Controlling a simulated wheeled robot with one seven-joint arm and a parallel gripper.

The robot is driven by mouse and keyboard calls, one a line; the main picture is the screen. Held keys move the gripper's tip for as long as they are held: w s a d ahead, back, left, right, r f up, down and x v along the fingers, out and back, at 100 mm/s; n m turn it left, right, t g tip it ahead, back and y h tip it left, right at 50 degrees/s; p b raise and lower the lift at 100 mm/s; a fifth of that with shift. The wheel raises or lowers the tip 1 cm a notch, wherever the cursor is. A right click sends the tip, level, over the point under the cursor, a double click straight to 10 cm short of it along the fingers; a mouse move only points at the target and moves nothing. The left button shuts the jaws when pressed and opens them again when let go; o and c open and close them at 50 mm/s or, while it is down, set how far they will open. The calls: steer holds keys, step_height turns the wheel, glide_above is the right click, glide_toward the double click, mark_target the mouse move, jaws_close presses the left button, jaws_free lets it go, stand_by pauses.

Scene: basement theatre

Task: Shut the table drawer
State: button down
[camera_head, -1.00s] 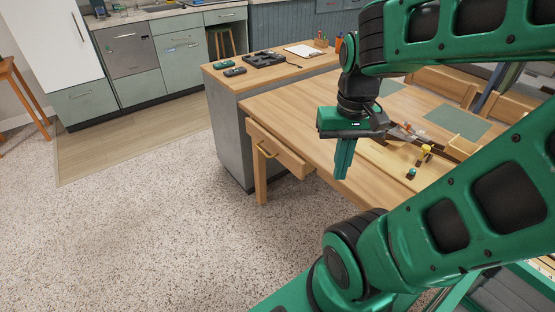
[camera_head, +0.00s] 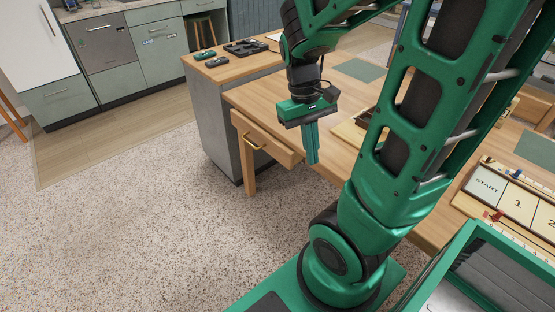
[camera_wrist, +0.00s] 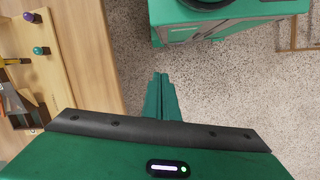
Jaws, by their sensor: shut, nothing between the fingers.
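The table drawer (camera_head: 252,141) is a wooden box with a brass handle, standing pulled out from the side of the wooden table (camera_head: 262,97) near its left end. My gripper (camera_head: 313,160) is shut and empty, its green fingers pointing down. In the head view it appears just right of the drawer's end, beside the table's edge; I cannot tell the exact gap. In the wrist view the shut fingers (camera_wrist: 163,85) show over the speckled floor, next to the table edge (camera_wrist: 95,60). The drawer is not in the wrist view.
A grey cabinet (camera_head: 215,125) with a wooden top stands at the table's left end. A game board (camera_head: 515,203) lies on the table at right. Small coloured pieces (camera_wrist: 38,50) and a tray sit on the tabletop. Speckled floor (camera_head: 140,220) in front is clear.

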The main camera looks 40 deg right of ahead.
steer(key=w+f+n+g+h, duration=0.35)
steer(key=w+f+n, duration=0.3)
steer(key=f, duration=0.25)
steer(key=n+t+h, duration=0.7)
steer(key=n+h, duration=0.7)
steer(key=n, duration=0.1)
glide_toward(286, 154)
steer(key=d, duration=0.6)
steer(key=shift+w+d+f, duration=0.15)
steer(key=shift+w+d, duration=0.1)
